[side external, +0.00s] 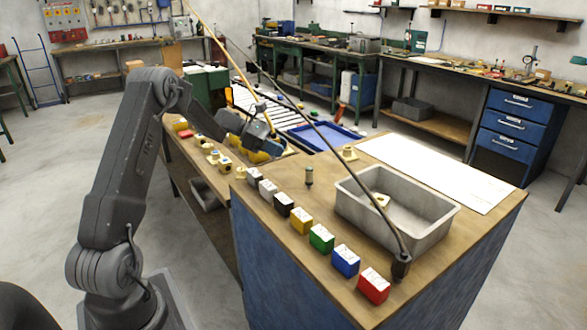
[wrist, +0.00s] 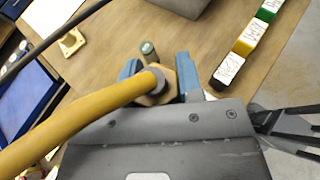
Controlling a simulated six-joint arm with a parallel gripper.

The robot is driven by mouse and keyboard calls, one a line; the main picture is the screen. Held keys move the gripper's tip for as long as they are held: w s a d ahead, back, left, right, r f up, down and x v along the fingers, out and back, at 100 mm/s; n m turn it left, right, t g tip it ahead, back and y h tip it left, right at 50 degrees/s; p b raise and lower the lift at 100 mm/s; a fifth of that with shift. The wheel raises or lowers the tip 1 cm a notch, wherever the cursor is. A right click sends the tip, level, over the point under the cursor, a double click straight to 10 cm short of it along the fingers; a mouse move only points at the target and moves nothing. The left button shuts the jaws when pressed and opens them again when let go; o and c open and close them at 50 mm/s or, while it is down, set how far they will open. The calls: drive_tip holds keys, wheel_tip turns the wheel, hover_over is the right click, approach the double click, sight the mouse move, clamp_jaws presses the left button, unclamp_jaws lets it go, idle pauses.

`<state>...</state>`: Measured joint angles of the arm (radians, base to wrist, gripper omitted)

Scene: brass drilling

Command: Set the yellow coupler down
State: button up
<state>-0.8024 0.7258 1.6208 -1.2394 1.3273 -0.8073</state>
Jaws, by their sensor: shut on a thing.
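The yellow coupler (wrist: 172,80) is a brass-yellow collar at the end of a thick yellow hose (wrist: 75,120). My gripper (wrist: 158,75) is shut on it, with one blue jaw on either side in the wrist view. The hose covers part of the coupler and the near jaw edges. In the side view my gripper (side external: 268,130) is at the far left end of the bench, and the yellow hose (side external: 225,50) runs up from it. The coupler is small there, and I cannot tell whether it touches anything below.
A row of coloured blocks (side external: 321,238) lines the bench's front edge. A small green peg (side external: 309,177) and a tan block with a hole (side external: 347,153) stand behind. A grey bin (side external: 436,231) sits right, with a dark hose (side external: 345,160) crossing over. Blue trays (side external: 322,137) lie beyond.

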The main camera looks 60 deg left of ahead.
drive_tip(key=w+a+n+t+y, duration=0.2)
drive_tip(key=a+n+t+y, duration=0.3)
drive_tip(key=a, duration=0.8)
drive_tip(key=shift+n+g+y, duration=0.5)
drive_tip(key=shift+n+y, duration=0.1)
drive_tip(key=shift+n, duration=0.2)
drive_tip(key=w+d+f, duration=0.1)
drive_tip(key=w+f, duration=0.1)
drive_tip(key=w, duration=0.1)
drive_tip(key=w+d+f, duration=0.2)
drive_tip(key=w, duration=0.1)
drive_tip(key=w+d+f, duration=0.2)
drive_tip(key=w, duration=0.1)
drive_tip(key=shift+w+d+f, duration=0.25)
drive_tip(key=shift+f, duration=2.1)
drive_tip(key=o, duration=1)
drive_tip(key=shift+f, duration=0.15)
